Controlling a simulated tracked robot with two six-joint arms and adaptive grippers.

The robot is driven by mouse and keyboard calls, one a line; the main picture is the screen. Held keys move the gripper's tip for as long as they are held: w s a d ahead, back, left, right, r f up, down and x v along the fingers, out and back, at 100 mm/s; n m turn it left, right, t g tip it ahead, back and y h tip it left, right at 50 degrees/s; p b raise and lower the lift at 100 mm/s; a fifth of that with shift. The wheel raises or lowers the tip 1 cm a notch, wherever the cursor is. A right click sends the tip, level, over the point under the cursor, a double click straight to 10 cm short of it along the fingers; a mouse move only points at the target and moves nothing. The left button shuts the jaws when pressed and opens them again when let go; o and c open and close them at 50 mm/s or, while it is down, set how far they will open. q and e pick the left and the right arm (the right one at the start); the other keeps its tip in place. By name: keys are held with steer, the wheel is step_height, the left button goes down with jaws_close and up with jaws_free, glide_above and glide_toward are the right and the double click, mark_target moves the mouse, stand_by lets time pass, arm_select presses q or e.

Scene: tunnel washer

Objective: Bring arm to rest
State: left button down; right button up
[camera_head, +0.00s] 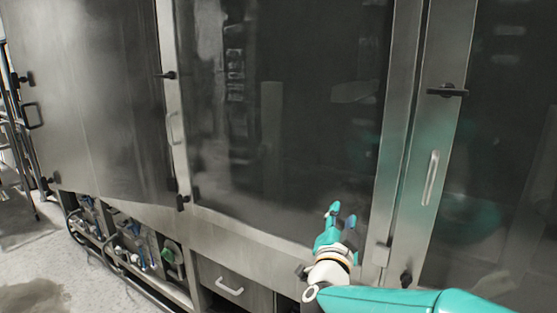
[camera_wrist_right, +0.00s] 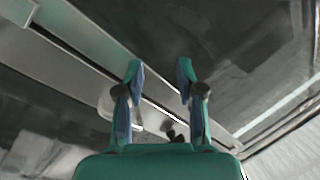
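My right gripper (camera_head: 342,219) shows in the head view at the lower middle, its teal arm coming in from the lower right. It is in front of the lower part of the washer's middle glass door (camera_head: 290,110). In the right wrist view the two fingers of the right gripper (camera_wrist_right: 160,78) stand apart with nothing between them. The washer's metal frame and dark glass lie beyond the fingertips. I cannot tell whether the fingers touch the washer. My left gripper is not in view.
A door handle (camera_head: 430,178) and a black latch (camera_head: 447,90) stick out right of my gripper. A drawer handle (camera_head: 229,286) is below left. Pipes and valves (camera_head: 140,255) fill the open lower bay. Free floor (camera_head: 40,265) shows at the far left.

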steer(key=s+f+n+g+y, duration=0.3)
steer(key=f+g, duration=0.1)
steer(key=f, duration=1.2)
steer(key=s+f+n+g+y, duration=0.3)
steer(key=f+n+y, duration=0.1)
steer(key=f, duration=1.2)
steer(key=s+f+n+g+y, duration=0.1)
steer(key=s+f+g, duration=0.4)
steer(key=s+f, duration=0.4)
steer(key=s+a+f+n+g+y, duration=0.1)
steer(key=s+f+g, duration=0.4)
steer(key=s, duration=1.4)
step_height(320, 180, down, 4)
steer(key=shift+s+a+f+y, duration=0.15)
steer(key=shift+s+f+y, duration=0.1)
steer(key=shift+y, duration=0.25)
